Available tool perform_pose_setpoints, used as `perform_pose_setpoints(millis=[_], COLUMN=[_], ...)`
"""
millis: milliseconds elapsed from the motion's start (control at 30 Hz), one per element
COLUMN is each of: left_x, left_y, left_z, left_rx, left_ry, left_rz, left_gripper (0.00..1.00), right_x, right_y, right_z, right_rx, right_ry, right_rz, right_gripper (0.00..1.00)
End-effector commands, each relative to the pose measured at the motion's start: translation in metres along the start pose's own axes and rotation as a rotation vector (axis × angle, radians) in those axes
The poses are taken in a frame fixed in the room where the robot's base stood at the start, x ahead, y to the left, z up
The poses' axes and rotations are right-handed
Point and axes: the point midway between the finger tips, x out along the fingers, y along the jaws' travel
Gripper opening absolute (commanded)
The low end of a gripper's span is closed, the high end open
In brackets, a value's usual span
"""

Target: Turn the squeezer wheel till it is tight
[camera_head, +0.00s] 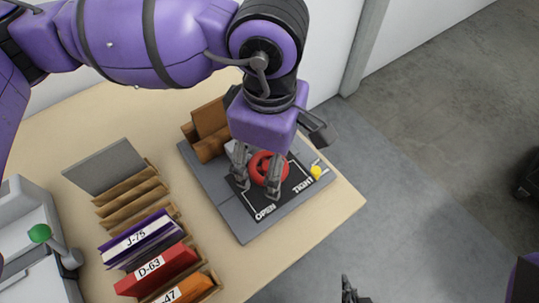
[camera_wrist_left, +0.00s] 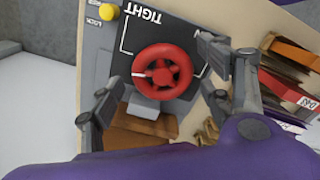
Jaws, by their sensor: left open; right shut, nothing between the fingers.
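The red squeezer wheel (camera_head: 268,168) sits on a dark plate (camera_head: 262,205) lettered OPEN and TIGHT. In the left wrist view the wheel (camera_wrist_left: 162,72) shows whole, and a white mark on it points to the picture's left. My left gripper (camera_head: 257,180) is over the plate, its open fingers on either side of the wheel; I cannot tell whether they touch it. A brown block (camera_head: 209,123) stands at the squeezer's back. A yellow knob (camera_head: 316,172) is at the right; LOCK is lettered near it (camera_wrist_left: 108,12). My right gripper (camera_head: 349,291) is shut and empty at the bottom edge, away from the squeezer.
Books lettered J-75 (camera_head: 138,238) and D-63 (camera_head: 156,269) stand in a row left of the squeezer, with an orange one at the front. A grey machine with a green knob (camera_head: 39,233) is at the far left. The grey floor (camera_head: 440,120) right of the table is open.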

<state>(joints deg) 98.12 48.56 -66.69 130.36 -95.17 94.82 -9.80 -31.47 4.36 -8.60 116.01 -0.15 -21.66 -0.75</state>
Motion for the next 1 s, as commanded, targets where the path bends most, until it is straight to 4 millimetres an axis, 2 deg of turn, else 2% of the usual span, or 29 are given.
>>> perform_pose_setpoints(millis=[267, 500, 600, 1000], left_x=[0.0016, 0.0015, 0.0014, 0.0012], left_y=[0.0000, 0.0001, 0.0002, 0.0006], left_z=[0.0000, 0.0000, 0.0001, 0.0002], left_rx=[0.000, 0.000, 0.000, 0.000], left_ry=[0.000, 0.000, 0.000, -0.001], left_rz=[0.000, 0.000, 0.001, 0.002], left_gripper=[0.70, 0.39, 0.28, 0.28], right_x=[0.0002, 0.0002, 0.0002, 0.0001], right_y=[-0.0008, -0.0012, -0.0013, -0.0014], right_z=[0.0010, 0.0010, 0.0010, 0.0007], right_rx=[0.002, 0.003, 0.003, 0.003], right_ry=[-0.002, -0.002, -0.002, -0.001], right_rz=[-0.001, -0.001, -0.001, -0.001], right_gripper=[0.00, 0.00, 0.00, 0.00])
